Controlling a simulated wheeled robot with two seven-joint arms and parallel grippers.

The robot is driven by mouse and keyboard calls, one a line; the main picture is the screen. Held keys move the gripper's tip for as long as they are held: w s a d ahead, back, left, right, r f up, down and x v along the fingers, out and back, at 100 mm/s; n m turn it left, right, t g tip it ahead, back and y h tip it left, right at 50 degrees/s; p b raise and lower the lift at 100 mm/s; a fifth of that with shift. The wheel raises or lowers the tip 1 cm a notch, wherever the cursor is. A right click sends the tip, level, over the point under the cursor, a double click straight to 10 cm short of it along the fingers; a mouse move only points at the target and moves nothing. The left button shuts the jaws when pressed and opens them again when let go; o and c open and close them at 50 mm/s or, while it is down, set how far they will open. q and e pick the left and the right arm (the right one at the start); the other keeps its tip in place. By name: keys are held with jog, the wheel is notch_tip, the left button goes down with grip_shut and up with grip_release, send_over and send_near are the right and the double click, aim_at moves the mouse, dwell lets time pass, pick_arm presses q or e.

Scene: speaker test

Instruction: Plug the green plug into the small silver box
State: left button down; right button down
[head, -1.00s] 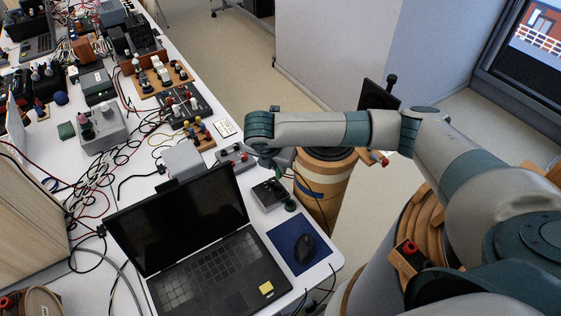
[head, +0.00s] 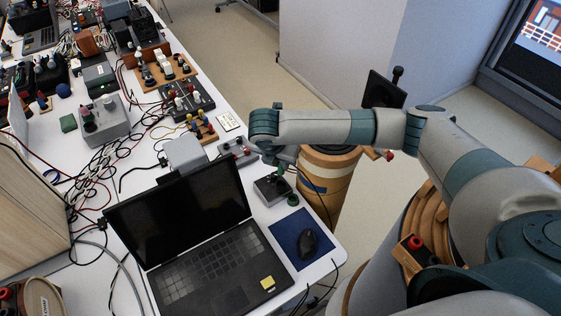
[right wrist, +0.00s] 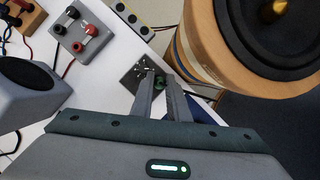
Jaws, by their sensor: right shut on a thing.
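The small silver box (head: 272,189) sits on the white table by its right edge, beside the laptop. It also shows in the right wrist view (right wrist: 139,76), partly hidden by my fingers. My right gripper (head: 281,162) is shut on the green plug (head: 283,169) and holds it close above the box's far right side. In the right wrist view the green plug (right wrist: 160,82) is between the two fingertips, beside the box's top. I cannot tell whether plug and box touch. A round green piece (head: 292,200) lies at the box's near right corner. My left gripper is not in view.
An open laptop (head: 180,225) stands left of the box. A blue pad (head: 290,258) with a black mouse (head: 307,243) lies in front. A grey box with knobs (head: 238,150) is behind. A wooden drum-like speaker (head: 330,175) stands beyond the table edge.

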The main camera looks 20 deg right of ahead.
aim_at(280, 173)
notch_tip(280, 173, down, 2)
jog(key=shift+b, duration=0.8)
jog(key=shift+f, duration=0.6)
jog(key=shift+f+p, duration=0.2)
jog(key=shift+p, duration=0.95)
dwell(0.5)
jog(key=shift+f+b, duration=0.4)
jog(key=shift+f, duration=0.85)
dwell(0.8)
dwell(0.4)
jog(key=c, duration=1.2)
grip_release()
